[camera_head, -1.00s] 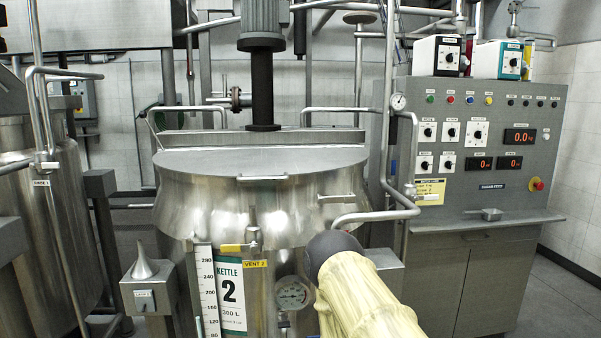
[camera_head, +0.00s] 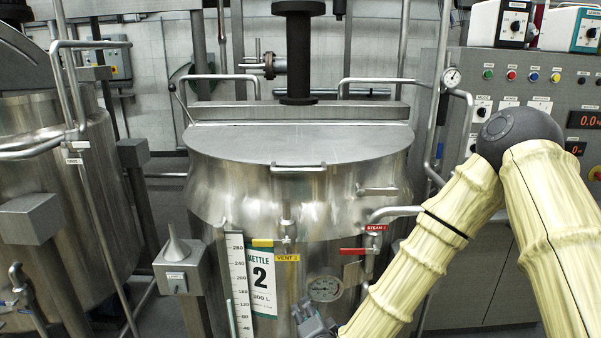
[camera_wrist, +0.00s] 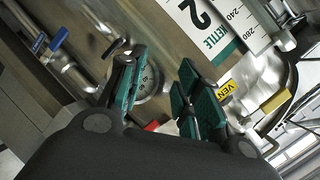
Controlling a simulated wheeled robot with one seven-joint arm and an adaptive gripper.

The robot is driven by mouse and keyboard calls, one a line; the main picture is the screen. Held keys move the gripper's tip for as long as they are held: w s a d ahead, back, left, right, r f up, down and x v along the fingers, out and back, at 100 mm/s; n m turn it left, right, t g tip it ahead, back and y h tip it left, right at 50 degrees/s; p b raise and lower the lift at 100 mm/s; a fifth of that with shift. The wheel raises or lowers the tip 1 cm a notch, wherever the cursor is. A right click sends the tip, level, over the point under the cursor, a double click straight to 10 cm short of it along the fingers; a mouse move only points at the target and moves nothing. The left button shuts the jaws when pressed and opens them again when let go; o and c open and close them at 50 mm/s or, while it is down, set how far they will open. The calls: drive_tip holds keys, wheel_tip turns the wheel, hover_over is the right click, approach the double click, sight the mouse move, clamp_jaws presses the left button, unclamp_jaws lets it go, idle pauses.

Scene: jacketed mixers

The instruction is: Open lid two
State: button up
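Lid two, a flat steel lid (camera_head: 300,143), lies closed on the steel kettle (camera_head: 240,205) marked "KETTLE 2" in the head view. Its front bar handle (camera_head: 298,168) is at the middle of the front edge. My gripper (camera_head: 312,326) is at the bottom of the head view, low in front of the kettle and well below the lid, partly cut off. In the wrist view my gripper (camera_wrist: 162,82) has its green-padded fingers apart with nothing between them, facing the gauge and the kettle label (camera_wrist: 205,25). The lid does not show there.
A yellow-handled vent valve (camera_head: 287,240) and a red-handled steam valve (camera_head: 357,251) stick out from the kettle front. A dial gauge (camera_head: 325,288) sits below. A grey box with a cone (camera_head: 177,260) stands left. A control panel (camera_head: 550,100) is at right.

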drive_tip(key=w+a+r+m+t+p, duration=0.1)
drive_tip(key=w+r+m+t, duration=0.1)
drive_tip(key=r, duration=0.6)
drive_tip(key=w+a+r+m+t, duration=0.1)
drive_tip(key=w+r+m+t, duration=0.1)
drive_tip(key=r, duration=0.6)
drive_tip(key=m+t+h+p, duration=0.2)
drive_tip(key=m+t+h, duration=0.1)
drive_tip(key=m, duration=0.1)
approach(300, 172)
drive_tip(key=r, duration=0.1)
drive_tip(key=p+x, duration=0.1)
drive_tip(key=x, duration=0.2)
drive_tip(key=p+x, duration=0.1)
drive_tip(key=x, duration=0.3)
drive_tip(key=f+p+x, duration=0.1)
drive_tip(key=p+x, duration=0.1)
drive_tip(key=x, duration=0.1)
drive_tip(key=shift+w+r, duration=0.1)
drive_tip(key=shift+w, duration=0.25)
clamp_jaws()
